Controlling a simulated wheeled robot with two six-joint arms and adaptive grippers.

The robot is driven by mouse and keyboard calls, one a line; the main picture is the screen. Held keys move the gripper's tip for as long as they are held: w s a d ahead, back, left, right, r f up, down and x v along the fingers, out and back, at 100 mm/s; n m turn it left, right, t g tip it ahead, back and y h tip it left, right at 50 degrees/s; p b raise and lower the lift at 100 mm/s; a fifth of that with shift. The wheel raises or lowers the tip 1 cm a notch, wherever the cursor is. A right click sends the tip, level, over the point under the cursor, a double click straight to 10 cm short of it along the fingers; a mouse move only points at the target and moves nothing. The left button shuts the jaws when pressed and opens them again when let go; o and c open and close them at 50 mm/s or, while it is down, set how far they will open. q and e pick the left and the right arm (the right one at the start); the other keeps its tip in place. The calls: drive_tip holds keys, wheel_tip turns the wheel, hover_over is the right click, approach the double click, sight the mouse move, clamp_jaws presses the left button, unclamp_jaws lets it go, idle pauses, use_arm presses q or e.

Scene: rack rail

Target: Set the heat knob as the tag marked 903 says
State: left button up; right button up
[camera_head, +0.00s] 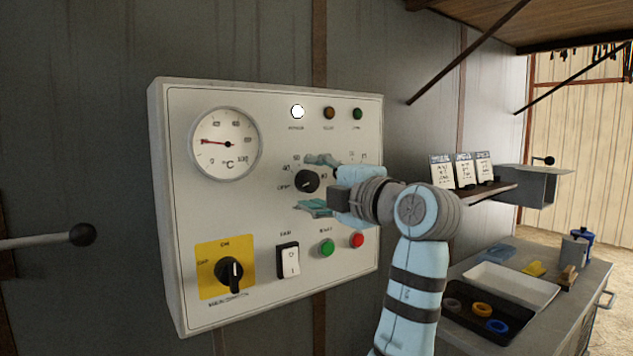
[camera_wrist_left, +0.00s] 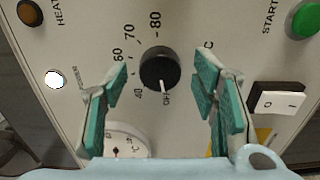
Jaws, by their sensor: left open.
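The black heat knob (camera_head: 307,181) is on the white control panel (camera_head: 350,110). In the left wrist view the knob (camera_wrist_left: 160,68) has its white pointer line at OFF, and 40, 60, 70 and 80 are printed around it. My left gripper (camera_head: 318,184) is open in front of the panel, one finger above and one below the knob. In the left wrist view its teal fingers (camera_wrist_left: 163,85) stand on either side of the knob, apart from it. Three tag cards (camera_head: 465,170) stand on a shelf; their writing is too small to read, so I cannot tell which is 903.
The panel also has a temperature gauge (camera_head: 226,144), a yellow-plated main switch (camera_head: 228,272), a white rocker switch (camera_head: 288,262), a green button (camera_head: 327,248) and a red button (camera_head: 357,240). A bench with a white tray (camera_head: 540,289) and a black tray (camera_head: 455,316) stands at right.

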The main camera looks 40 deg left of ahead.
use_arm(q)
drive_tip(key=c, duration=1.2)
drive_tip(key=shift+o, duration=0.2)
